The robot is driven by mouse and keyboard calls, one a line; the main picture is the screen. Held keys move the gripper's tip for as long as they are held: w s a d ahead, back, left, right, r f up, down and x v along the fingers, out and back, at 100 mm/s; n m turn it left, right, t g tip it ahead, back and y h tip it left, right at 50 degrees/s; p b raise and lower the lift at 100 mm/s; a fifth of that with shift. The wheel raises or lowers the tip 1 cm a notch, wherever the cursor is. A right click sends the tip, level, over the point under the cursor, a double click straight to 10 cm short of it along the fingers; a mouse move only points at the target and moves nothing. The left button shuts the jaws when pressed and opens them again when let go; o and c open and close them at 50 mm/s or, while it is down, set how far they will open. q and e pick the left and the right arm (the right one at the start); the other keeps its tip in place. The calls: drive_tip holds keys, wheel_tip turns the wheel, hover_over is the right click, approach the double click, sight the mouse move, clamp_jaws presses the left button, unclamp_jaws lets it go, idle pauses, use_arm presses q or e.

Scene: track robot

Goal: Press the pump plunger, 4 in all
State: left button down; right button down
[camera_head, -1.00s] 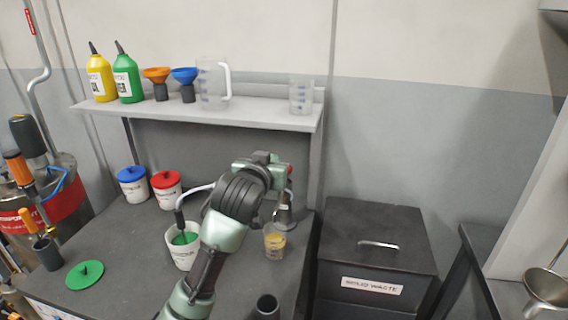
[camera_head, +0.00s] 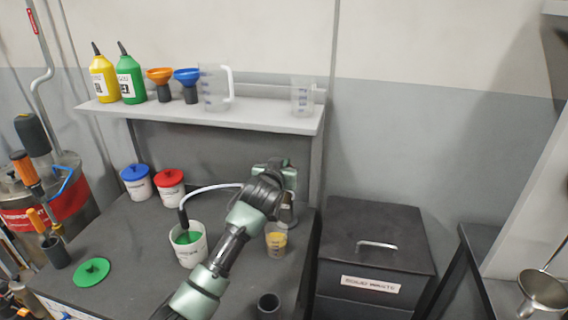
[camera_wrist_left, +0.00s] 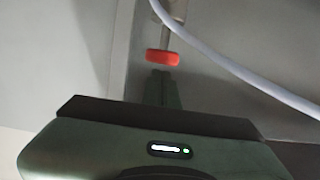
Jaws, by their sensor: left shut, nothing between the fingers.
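The pump (camera_head: 288,215) stands on the bench below my left gripper (camera_head: 288,177), and its upper part is largely hidden by the gripper in the head view. In the left wrist view its red plunger knob (camera_wrist_left: 162,58) sits on a metal rod, just beyond my shut, empty fingertips (camera_wrist_left: 163,78); I cannot tell whether they touch. A pale hose (camera_head: 213,187) runs left from the pump to a dark nozzle (camera_head: 182,218) over a white bucket (camera_head: 192,253) holding green contents. My right gripper is not in view.
A beaker with yellow contents (camera_head: 276,239) stands close to the pump's base. A dark cup (camera_head: 268,305) is at the front, and a green lid (camera_head: 92,272) lies at left. Blue-lidded (camera_head: 136,182) and red-lidded (camera_head: 170,188) tubs stand behind. A shelf (camera_head: 250,113) overhangs the back.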

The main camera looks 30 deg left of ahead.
use_arm(q)
drive_tip(key=shift+f, duration=0.3)
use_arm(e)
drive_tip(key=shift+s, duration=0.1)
use_arm(q)
wheel_tip(320, 180, down, 3)
drive_tip(key=shift+f+b, duration=0.1)
drive_tip(key=shift+b, duration=0.75)
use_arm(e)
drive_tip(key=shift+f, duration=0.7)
